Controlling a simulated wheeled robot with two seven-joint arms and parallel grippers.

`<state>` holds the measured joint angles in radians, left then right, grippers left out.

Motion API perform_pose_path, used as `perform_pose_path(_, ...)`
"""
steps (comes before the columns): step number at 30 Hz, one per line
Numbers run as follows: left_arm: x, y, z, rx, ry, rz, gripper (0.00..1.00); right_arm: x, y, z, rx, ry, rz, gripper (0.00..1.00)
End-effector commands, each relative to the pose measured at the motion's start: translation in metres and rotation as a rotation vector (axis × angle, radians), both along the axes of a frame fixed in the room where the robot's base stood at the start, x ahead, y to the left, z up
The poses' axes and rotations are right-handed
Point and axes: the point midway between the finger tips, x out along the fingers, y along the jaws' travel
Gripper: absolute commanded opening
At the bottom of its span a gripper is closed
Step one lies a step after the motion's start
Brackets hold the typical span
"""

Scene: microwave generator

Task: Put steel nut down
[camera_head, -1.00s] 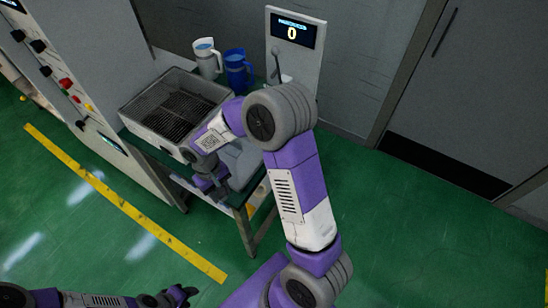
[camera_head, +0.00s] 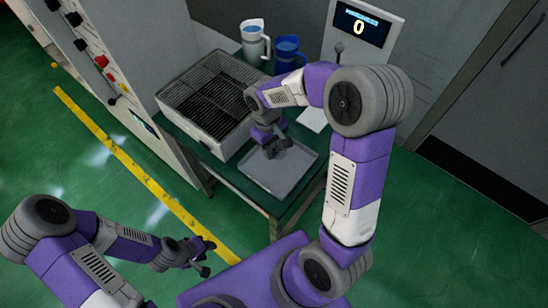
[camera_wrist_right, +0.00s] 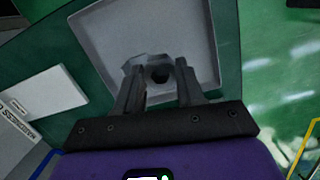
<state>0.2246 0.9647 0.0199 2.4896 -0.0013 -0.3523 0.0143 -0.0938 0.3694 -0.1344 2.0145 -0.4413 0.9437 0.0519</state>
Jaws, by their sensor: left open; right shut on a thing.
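My right gripper (camera_head: 276,152) is over the grey square tray (camera_head: 285,178) on the green table. In the right wrist view its fingers (camera_wrist_right: 157,80) are shut on the steel nut (camera_wrist_right: 135,66), a grey piece with a dark round hole. The nut is seen against the tray floor (camera_wrist_right: 190,30); whether it touches the tray I cannot tell. In the head view the nut is too small or hidden to make out. My left gripper (camera_head: 205,256) is open and empty, low at the left, away from the table.
A metal bin with a dark grate (camera_head: 212,95) stands beside the tray. A white jug (camera_head: 255,45) and a blue jug (camera_head: 287,55) stand behind it. A display panel (camera_head: 360,30) reading 0 is at the back. A cabinet with knobs (camera_head: 100,62) is at left.

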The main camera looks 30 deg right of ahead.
Motion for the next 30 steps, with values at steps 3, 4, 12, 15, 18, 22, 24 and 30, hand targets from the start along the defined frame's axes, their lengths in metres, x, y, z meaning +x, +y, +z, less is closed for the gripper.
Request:
perform_pose_path(3,-0.001,0.000,-0.008,0.000,0.002,-0.001,0.43,-0.011,-0.018,0.013,0.006,0.001,0.092,0.00)
perform_pose_path(4,-0.001,0.000,-0.009,0.000,0.002,-0.001,0.43,-0.014,-0.021,0.016,0.008,0.002,0.110,0.00)
perform_pose_path(12,-0.001,0.000,-0.020,0.000,0.001,0.000,0.43,-0.021,-0.029,-0.016,0.016,0.014,0.162,0.00)
perform_pose_path(15,-0.001,0.000,-0.024,0.000,0.001,0.000,0.43,-0.021,-0.029,-0.032,0.016,0.013,0.160,0.00)
perform_pose_path(18,-0.001,0.000,-0.025,0.000,0.001,0.000,0.43,-0.020,-0.029,-0.040,0.015,0.009,0.160,0.00)
perform_pose_path(22,-0.001,0.000,-0.028,0.000,0.001,0.000,0.43,-0.020,-0.029,-0.050,0.016,0.010,0.159,0.00)
perform_pose_path(24,-0.001,0.000,-0.030,0.000,0.001,0.000,0.43,-0.021,-0.029,-0.060,0.016,0.012,0.160,0.00)
perform_pose_path(30,-0.001,0.000,-0.035,0.000,0.001,0.000,0.43,-0.020,-0.029,-0.079,0.016,0.008,0.159,0.00)
